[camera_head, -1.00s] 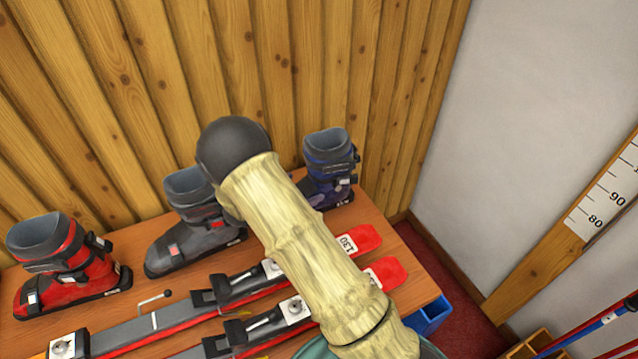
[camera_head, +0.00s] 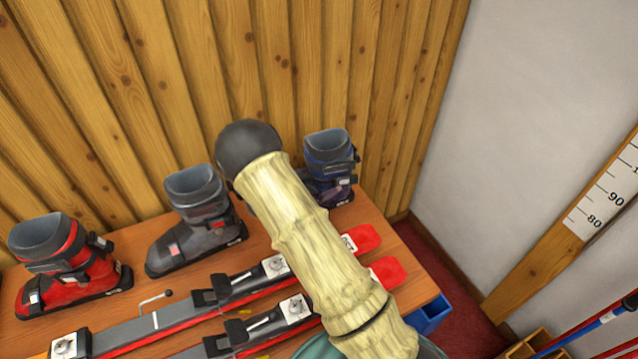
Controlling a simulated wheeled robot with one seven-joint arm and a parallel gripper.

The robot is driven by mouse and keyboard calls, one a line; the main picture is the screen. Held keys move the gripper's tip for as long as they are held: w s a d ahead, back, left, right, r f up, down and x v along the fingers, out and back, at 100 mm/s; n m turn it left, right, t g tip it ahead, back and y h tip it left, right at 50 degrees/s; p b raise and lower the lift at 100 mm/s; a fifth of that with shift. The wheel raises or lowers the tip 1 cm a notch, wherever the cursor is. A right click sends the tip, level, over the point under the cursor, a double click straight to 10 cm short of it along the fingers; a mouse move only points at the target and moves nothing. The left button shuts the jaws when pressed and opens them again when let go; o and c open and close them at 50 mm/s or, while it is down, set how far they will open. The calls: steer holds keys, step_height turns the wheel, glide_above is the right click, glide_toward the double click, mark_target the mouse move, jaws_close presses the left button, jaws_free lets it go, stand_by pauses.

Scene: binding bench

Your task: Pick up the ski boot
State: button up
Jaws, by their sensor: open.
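Three ski boots stand upright on the wooden bench against the plank wall. A red and black boot (camera_head: 68,268) is at the left. A grey boot (camera_head: 195,228) is in the middle. A dark blue boot (camera_head: 331,160) is at the right, its lower left part hidden behind my arm. My arm, pale and ridged with a dark round end, crosses the picture from the bottom right to between the grey and blue boots. My gripper's fingers do not show, and I cannot tell where they are relative to the boots.
Two red-tipped skis with bindings (camera_head: 225,290) lie across the bench (camera_head: 135,235) in front of the boots. A small metal crank tool (camera_head: 155,298) lies near them. A blue bin (camera_head: 430,315) stands below the bench's right end. Poles (camera_head: 600,322) are at the lower right.

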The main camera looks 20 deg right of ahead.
mark_target(308, 157)
steer(key=shift+c, duration=0.2)
steer(key=c, duration=1.1)
steer(key=shift+r, duration=0.15)
steer(key=shift+c, duration=1)
step_height(308, 157, up, 10)
